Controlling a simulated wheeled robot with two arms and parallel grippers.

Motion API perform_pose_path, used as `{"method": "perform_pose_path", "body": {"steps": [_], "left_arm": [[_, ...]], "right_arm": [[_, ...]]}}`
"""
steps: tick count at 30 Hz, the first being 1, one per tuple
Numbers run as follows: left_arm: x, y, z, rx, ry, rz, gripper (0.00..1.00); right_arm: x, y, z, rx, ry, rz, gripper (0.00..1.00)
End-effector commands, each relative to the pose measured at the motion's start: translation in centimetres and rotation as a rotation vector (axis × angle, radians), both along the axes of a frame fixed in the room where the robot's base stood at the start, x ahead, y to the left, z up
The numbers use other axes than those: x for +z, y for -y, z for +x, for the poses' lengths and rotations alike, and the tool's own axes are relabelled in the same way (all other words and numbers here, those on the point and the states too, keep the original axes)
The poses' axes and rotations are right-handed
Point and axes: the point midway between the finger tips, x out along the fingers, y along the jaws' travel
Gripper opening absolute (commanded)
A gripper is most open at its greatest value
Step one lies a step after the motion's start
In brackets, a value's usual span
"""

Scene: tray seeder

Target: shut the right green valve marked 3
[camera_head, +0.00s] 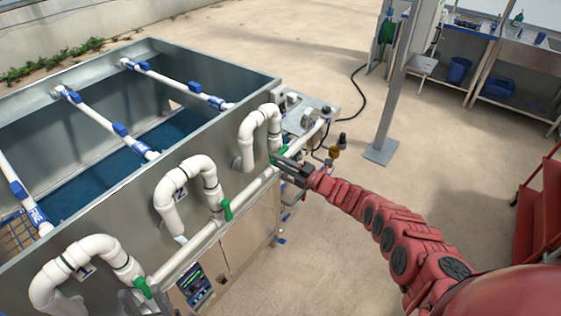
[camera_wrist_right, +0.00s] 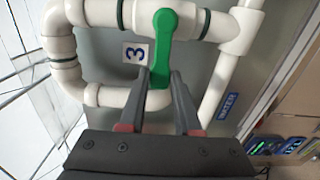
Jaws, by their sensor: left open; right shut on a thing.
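The green valve handle marked 3 (camera_wrist_right: 162,45) is in the right wrist view, on a white pipe, with its lever pointing down the picture across the pipe. A white label with a 3 (camera_wrist_right: 135,54) is beside it. My right gripper (camera_wrist_right: 161,75) is shut on the lever's lower part, one finger on each side. In the head view this handle (camera_head: 281,151) shows only in part behind my right gripper (camera_head: 284,162), at the far end of the pipe row.
A middle green handle (camera_head: 227,210) sits on the same pipe run. White looped pipes (camera_head: 180,180) line the grey metal tank (camera_head: 262,88). A metal post (camera_head: 395,85) and a red cart (camera_head: 540,205) stand to the right. Concrete floor between is clear.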

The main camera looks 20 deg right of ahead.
Motion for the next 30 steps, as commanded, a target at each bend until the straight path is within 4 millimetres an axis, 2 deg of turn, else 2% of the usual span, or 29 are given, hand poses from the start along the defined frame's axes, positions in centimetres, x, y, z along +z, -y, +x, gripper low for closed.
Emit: {"method": "perform_pose_path", "body": {"steps": [19,20,24,25,30], "left_arm": [[0.40,0.00,0.01,0.000,0.000,0.000,0.50],[0.40,0.00,0.00,0.000,0.000,0.000,0.50],[0.40,0.00,0.00,0.000,0.000,0.000,0.50],[0.39,0.00,0.00,0.000,0.000,0.000,0.50],[0.39,0.00,-0.01,0.000,0.000,0.000,0.50]], "right_arm": [[0.41,0.21,0.09,-0.004,-0.032,0.042,0.00],[0.41,0.21,0.09,-0.004,-0.032,0.042,0.34],[0.40,0.19,0.08,-0.003,-0.031,0.042,0.59],[0.39,0.16,0.08,-0.003,-0.031,0.042,0.62],[0.34,0.11,0.05,-0.002,-0.031,0.040,0.62]]}}
